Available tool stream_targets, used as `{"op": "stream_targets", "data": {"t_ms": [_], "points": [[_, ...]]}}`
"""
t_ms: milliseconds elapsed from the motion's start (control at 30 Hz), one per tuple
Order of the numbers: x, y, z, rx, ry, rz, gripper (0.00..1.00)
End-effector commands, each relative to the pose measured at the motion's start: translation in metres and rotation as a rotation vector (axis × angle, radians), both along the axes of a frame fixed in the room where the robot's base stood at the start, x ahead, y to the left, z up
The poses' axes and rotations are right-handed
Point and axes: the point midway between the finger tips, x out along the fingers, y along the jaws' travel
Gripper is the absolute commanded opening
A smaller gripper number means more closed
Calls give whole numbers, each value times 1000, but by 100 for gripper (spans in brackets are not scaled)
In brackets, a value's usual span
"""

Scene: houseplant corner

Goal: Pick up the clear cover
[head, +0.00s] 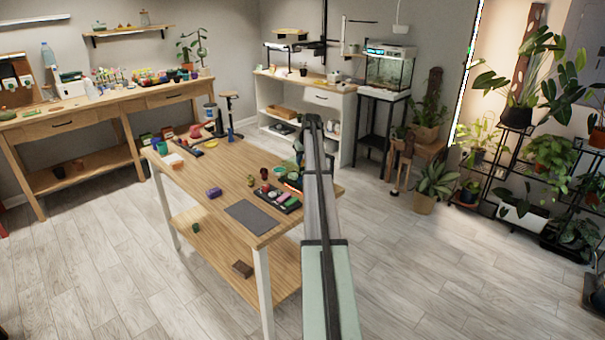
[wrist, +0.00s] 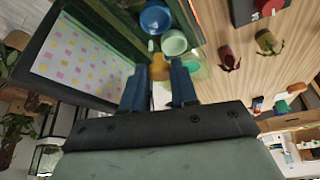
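In the wrist view, my gripper (wrist: 158,72) points over the work table, its two blue fingers apart. A small yellow-brown thing (wrist: 159,67) shows between and beyond the fingertips; I cannot tell whether they touch it. A greenish, see-through box-like shape (wrist: 110,48) spreads around the left finger and may be the clear cover; its edges are hard to make out. A blue bowl (wrist: 156,19) and a pale green bowl (wrist: 174,43) are just beyond the fingertips. In the head view, my arm hides most of the gripper and the table's right end.
A dark-framed panel with coloured squares (wrist: 80,58) is close on the left in the wrist view. Small pots (wrist: 228,58) stand to the right.

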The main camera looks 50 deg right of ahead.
Motion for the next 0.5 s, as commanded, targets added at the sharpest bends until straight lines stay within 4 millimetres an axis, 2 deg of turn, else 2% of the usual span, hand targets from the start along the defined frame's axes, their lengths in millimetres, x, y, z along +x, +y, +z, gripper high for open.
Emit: {"op": "stream_targets", "data": {"t_ms": [33,267,500], "points": [[0,0,0,0,0,0,23],[0,0,0,0,0,0,1],[0,0,0,0,0,0,0]]}}
